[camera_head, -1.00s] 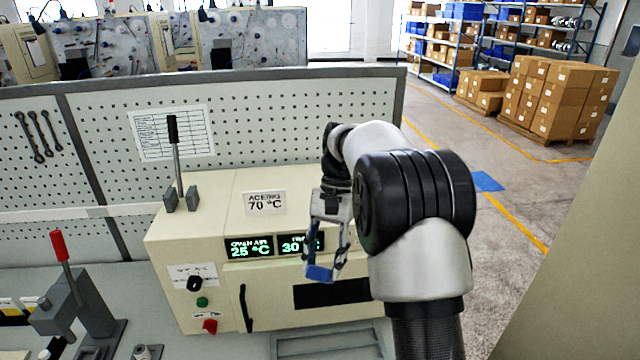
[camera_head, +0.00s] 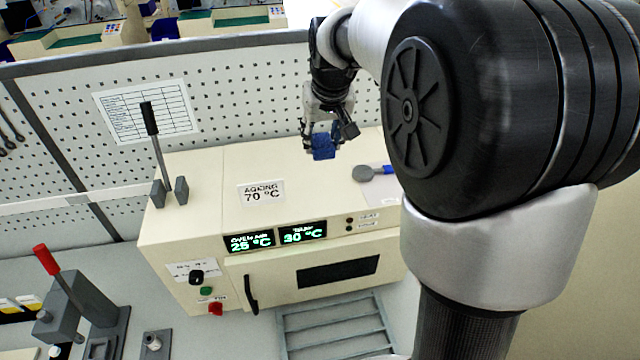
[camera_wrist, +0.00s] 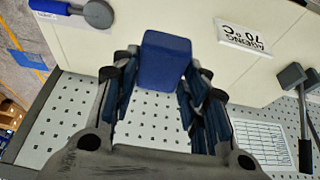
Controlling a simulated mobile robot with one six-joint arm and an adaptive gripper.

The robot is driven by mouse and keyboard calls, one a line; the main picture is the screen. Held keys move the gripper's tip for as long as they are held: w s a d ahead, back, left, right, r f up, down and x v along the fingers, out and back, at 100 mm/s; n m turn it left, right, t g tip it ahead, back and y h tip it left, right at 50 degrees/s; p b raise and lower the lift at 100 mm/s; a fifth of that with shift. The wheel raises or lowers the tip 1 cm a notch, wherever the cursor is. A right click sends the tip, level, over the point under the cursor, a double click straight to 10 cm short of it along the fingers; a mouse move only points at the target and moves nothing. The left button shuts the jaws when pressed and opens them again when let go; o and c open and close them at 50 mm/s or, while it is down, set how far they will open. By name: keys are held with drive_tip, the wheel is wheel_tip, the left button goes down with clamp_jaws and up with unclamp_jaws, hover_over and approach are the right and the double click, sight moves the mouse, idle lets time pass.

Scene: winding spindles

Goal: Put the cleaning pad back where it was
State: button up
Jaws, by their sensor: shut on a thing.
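The cleaning pad is a blue block (camera_head: 323,147) held between the fingers of my gripper (camera_head: 322,128). In the wrist view the pad (camera_wrist: 164,60) sits between both fingertips of my gripper (camera_wrist: 160,78). My gripper is shut on it and holds it in the air, near the back of the cream ageing oven (camera_head: 215,165) and in front of the pegboard. A white sheet (camera_head: 382,193) lies on the oven top at the right. A grey round-headed tool with a blue handle (camera_head: 366,173) lies at that sheet's upper edge. The wrist view shows this tool too (camera_wrist: 97,13).
A lever with two grey blocks (camera_head: 168,188) stands at the oven top's left. The pegboard (camera_head: 230,95) rises behind. A red-handled press (camera_head: 80,300) stands at the left.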

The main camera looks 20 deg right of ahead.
drive_tip(key=f, duration=1.4)
drive_tip(key=shift+w+f, duration=0.35)
drive_tip(key=shift+f, duration=0.05)
drive_tip(key=o, duration=0.9)
drive_tip(key=shift+o, duration=0.2)
drive_tip(key=v, duration=1.2)
drive_tip(key=s+a+r+n, duration=0.1)
drive_tip(key=s+a, duration=0.4)
drive_tip(key=s, duration=0.8)
drive_tip(key=s+a+r+n, duration=0.1)
drive_tip(key=s+a, duration=0.4)
drive_tip(key=s, duration=0.7)
drive_tip(key=shift+s+y, duration=0.35)
drive_tip(key=shift+y, duration=0.05)
